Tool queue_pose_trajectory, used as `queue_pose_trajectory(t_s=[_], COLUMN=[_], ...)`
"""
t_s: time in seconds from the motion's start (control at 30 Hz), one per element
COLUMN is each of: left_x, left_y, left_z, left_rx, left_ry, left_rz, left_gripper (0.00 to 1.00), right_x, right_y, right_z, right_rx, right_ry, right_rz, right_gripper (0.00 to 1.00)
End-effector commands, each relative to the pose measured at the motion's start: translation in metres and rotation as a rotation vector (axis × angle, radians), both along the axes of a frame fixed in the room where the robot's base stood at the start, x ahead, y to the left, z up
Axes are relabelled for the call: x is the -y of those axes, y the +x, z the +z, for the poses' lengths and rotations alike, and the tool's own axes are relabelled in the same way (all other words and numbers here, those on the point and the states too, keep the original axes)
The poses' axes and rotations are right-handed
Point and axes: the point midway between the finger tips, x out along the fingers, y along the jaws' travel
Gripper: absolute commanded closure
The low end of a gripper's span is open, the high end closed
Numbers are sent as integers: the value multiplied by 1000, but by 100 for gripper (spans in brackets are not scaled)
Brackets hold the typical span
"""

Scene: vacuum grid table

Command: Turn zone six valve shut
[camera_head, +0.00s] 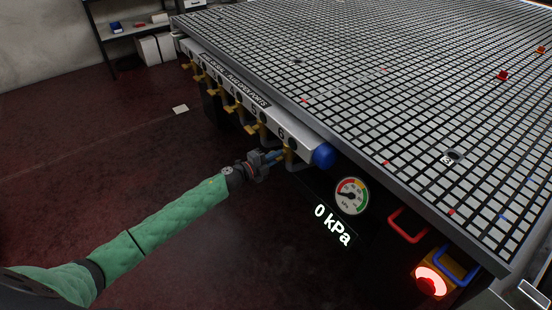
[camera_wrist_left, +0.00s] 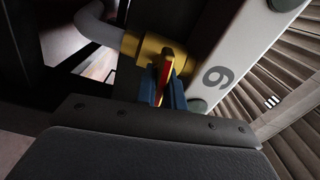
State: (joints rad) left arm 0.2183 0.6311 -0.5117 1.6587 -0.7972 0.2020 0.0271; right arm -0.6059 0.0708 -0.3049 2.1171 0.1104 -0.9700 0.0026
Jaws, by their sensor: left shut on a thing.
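The zone six valve shows in the left wrist view as a brass body (camera_wrist_left: 148,50) with a narrow red and yellow lever (camera_wrist_left: 165,72). It sits beside the white manifold face marked 6 (camera_wrist_left: 216,77). My left gripper (camera_head: 277,157) reaches the last valve at the near end of the manifold in the head view. Its blue fingers (camera_wrist_left: 168,92) are shut on the lever, with the lever's edge showing between them. The fingers hide part of the lever. The head view is too small to tell the lever's angle. My right gripper is in neither view.
The manifold (camera_head: 316,142) runs under the grid table's edge (camera_head: 300,107), with several yellow-handled valves and a blue end cap (camera_head: 324,155). A gauge (camera_head: 351,196) stands above a 0 kPa readout (camera_head: 332,225). A lit red button (camera_head: 431,281) and red handle (camera_head: 407,226) are at right.

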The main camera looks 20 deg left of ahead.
Motion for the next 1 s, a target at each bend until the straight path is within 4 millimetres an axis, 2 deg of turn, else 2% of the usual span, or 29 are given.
queue_pose_trajectory(t_s=[0.1,0.33,0.87,0.9,1.0], left_x=[0,0,0,0,0], left_y=[-1,-1,-1,-1,-1], left_z=[-3,-3,-3,-3,-3], left_rx=[37,84,99,99,99], left_ry=[51,111,131,131,131], left_rz=[-1,0,-1,-1,-1], left_gripper=[100,100,100,87,67], right_x=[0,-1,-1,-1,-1], right_y=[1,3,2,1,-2], right_z=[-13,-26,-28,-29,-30], right_rx=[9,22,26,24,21], right_ry=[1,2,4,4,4], right_rz=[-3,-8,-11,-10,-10], right_gripper=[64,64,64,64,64])
